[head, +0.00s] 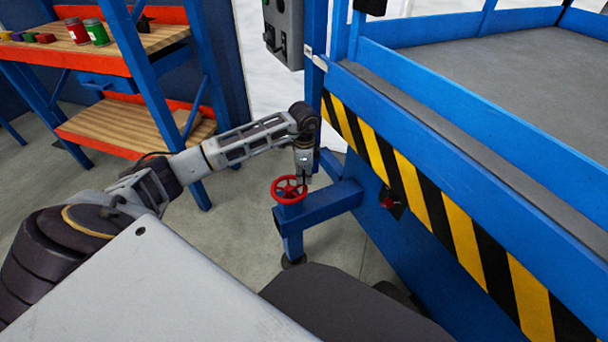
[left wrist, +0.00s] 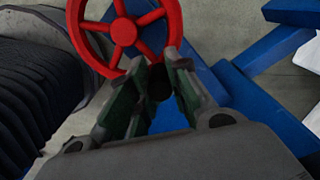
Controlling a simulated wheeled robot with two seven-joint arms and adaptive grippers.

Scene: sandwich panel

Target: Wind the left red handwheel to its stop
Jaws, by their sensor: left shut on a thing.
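The left red handwheel (head: 288,189) is a spoked wheel on top of a blue outrigger post beside the lift platform. It shows large in the left wrist view (left wrist: 124,31), cut off by the top edge. My left gripper (head: 303,181) points down at the wheel's right side. In the left wrist view, the two fingertips (left wrist: 160,75) close at the near rim, around a small dark part there. The fingers hide part of the rim and that dark part. My right gripper is out of view.
The blue lift platform (head: 465,120) with a yellow and black striped edge fills the right. A small red knob (head: 387,202) sits on its side. A grey control box (head: 285,30) hangs above. A shelf (head: 140,45) with cans stands at the left.

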